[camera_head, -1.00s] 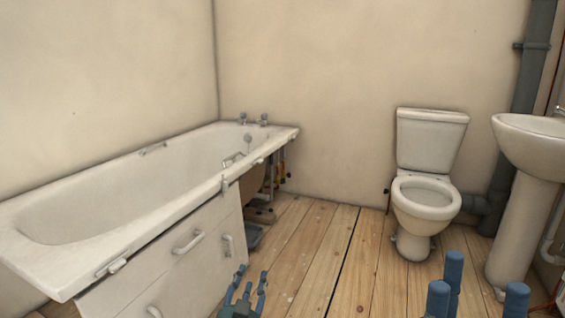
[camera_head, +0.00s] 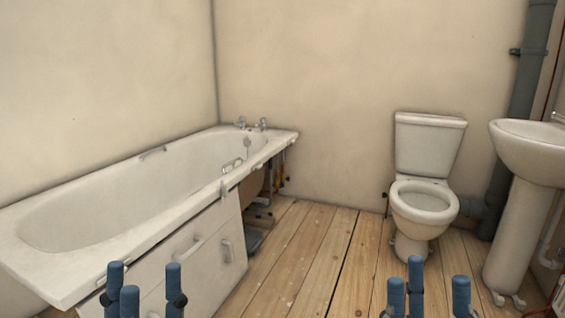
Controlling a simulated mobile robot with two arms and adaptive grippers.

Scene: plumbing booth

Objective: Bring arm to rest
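My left gripper (camera_head: 147,283) stands at the bottom edge of the head view, in front of the bath panel. Its blue fingers point up and are spread apart, with nothing between them. My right gripper (camera_head: 434,287) stands at the bottom edge, right of centre, over the floorboards and below the toilet in the picture. Its blue fingers also point up, apart and empty. The palms and most of both arms are out of the picture.
A white bath (camera_head: 120,205) with a front panel (camera_head: 200,270) runs along the left wall. Its far end is open underneath, showing pipes (camera_head: 281,172). A toilet (camera_head: 424,205) and a pedestal basin (camera_head: 520,225) stand at the right. The floorboards (camera_head: 315,255) between are clear.

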